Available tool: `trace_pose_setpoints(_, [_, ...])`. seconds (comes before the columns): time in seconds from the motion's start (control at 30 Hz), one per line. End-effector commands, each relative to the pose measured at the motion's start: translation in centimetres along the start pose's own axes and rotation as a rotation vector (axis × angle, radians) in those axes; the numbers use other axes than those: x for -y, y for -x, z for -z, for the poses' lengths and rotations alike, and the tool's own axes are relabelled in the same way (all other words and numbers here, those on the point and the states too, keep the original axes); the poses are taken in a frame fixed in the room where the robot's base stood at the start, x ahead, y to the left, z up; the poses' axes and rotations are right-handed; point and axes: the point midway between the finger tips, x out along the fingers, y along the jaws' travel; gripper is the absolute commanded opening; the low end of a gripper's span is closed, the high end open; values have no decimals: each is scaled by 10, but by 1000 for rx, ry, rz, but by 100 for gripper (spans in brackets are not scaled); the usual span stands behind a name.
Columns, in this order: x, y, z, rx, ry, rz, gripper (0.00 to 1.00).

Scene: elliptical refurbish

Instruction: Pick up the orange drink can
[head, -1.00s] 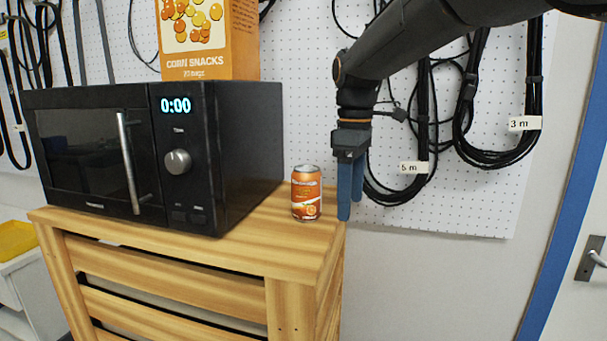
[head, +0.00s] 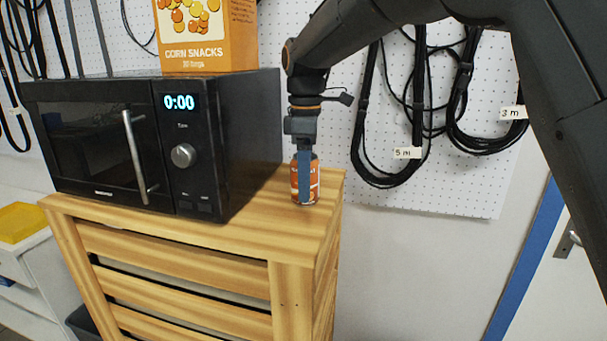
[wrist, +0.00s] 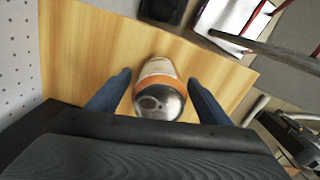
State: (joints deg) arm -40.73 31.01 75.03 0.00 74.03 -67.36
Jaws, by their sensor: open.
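The orange drink can (head: 313,182) stands upright on the wooden cabinet top, right of the microwave. In the head view my gripper (head: 304,200) points down at the can, and a blue finger covers part of it. In the wrist view the can (wrist: 158,90) shows its silver top and orange side between the two blue fingers of my gripper (wrist: 158,82). The fingers are open, with a visible gap on each side of the can.
The wooden cabinet (head: 240,232) has its right edge close to the can. A black microwave (head: 230,140) stands to the left with a corn snacks box (head: 208,40) on top. Black cables (head: 375,120) hang on the pegboard behind.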

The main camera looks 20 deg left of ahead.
Motion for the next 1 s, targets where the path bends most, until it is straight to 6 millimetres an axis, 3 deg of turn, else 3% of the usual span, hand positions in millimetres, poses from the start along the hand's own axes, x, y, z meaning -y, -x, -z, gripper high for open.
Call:
trace_pose_setpoints(0.33, [0, -8, 0, -1, -1, -1, 73])
trace_pose_setpoints(0.67, [0, -8, 0, -1, -1, -1, 18])
trace_pose_setpoints(1.0, [-1, 1, 0, -2, -1, -5, 18])
